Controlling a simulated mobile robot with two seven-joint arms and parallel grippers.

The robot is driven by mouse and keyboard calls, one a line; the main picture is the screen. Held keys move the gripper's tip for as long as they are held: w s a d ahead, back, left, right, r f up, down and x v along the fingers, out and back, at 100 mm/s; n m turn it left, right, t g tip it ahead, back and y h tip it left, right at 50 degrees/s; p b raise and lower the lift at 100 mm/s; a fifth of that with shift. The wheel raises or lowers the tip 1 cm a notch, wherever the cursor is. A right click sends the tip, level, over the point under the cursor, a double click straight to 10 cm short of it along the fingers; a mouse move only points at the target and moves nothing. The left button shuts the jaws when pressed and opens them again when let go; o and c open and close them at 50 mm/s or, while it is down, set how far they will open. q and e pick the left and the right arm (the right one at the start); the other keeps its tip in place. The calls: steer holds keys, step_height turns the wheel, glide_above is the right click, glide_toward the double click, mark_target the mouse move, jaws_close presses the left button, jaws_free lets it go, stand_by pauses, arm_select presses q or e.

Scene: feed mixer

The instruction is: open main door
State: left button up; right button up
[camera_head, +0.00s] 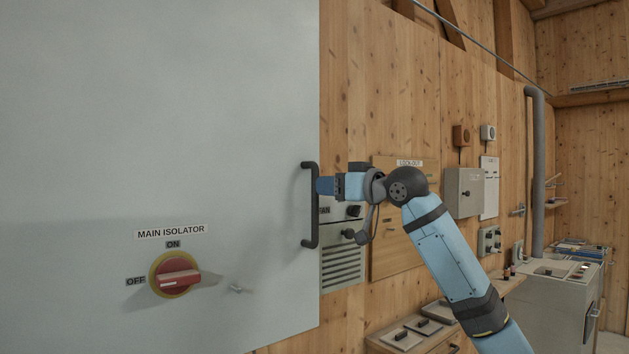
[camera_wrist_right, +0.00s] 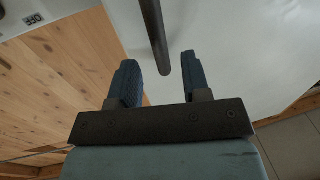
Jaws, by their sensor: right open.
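The main door (camera_head: 100,110) is a large flat grey panel filling the left of the head view. A black vertical bar handle (camera_head: 315,225) is fixed near its right edge. My right gripper (camera_head: 323,186) is open at the handle's upper middle, reaching in from the right. In the right wrist view the dark handle bar (camera_wrist_right: 153,30) lies between the two blue fingertips of my right gripper (camera_wrist_right: 158,62), with gaps on both sides. I cannot tell whether the door is fully shut. My left gripper is not in view.
A red and yellow main isolator switch (camera_head: 175,276) sits on the door, its red grip roughly level, in line with OFF. Right of the door are a fan panel (camera_head: 341,270), a wooden wall and a bench (camera_head: 410,335).

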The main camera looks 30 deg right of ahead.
steer(key=p+x, duration=0.1)
steer(key=x, duration=0.4)
jaws_close()
